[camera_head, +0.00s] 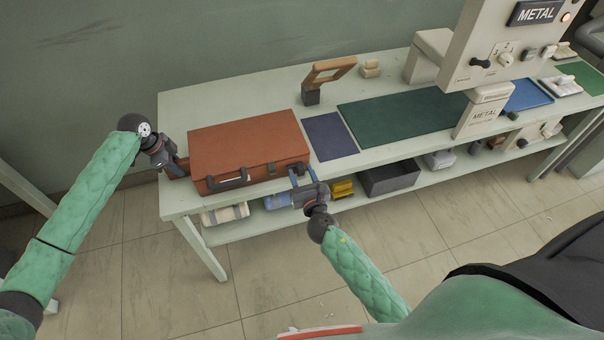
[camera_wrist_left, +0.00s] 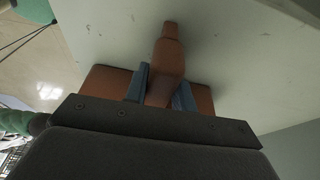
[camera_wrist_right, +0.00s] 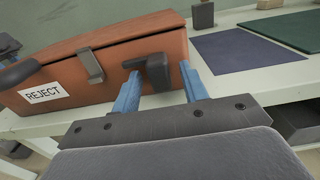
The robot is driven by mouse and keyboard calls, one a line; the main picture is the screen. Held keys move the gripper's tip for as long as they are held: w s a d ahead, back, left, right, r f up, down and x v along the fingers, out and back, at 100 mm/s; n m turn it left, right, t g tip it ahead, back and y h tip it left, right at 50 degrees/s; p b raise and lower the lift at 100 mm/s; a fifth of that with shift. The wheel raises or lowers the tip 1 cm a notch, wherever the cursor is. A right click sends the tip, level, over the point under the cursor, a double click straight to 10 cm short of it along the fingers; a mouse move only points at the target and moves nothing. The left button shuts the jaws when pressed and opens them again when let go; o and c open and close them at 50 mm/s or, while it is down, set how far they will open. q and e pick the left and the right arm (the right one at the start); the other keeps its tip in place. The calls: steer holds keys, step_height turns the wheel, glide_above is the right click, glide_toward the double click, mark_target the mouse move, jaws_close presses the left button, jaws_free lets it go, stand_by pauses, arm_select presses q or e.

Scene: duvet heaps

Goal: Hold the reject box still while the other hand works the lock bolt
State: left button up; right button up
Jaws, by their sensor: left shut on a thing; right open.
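The reject box (camera_head: 248,147) is a closed orange-brown case at the left end of the bench. Its REJECT label (camera_wrist_right: 44,92) shows in the right wrist view. My left gripper (camera_head: 177,165) is at the box's left side, shut on an orange-brown grip piece (camera_wrist_left: 167,62). My right gripper (camera_head: 302,174) is open at the box's front right corner. In the right wrist view, the dark lock bolt (camera_wrist_right: 155,68) appears between its blue fingers; I cannot tell whether they touch it. A grey latch (camera_wrist_right: 90,65) sits left of the bolt.
A dark blue mat (camera_head: 330,136) and green mat (camera_head: 400,119) lie right of the box. A wooden-handled tool (camera_head: 328,74) stands behind. The METAL machine (camera_head: 500,45) is further right. A grey bin (camera_head: 390,178) sits on the lower shelf.

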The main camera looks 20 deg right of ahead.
jaws_close()
steer(key=shift+a+r, duration=0.1)
steer(key=shift+a, duration=1.55)
jaws_free()
steer(key=s, duration=1.2)
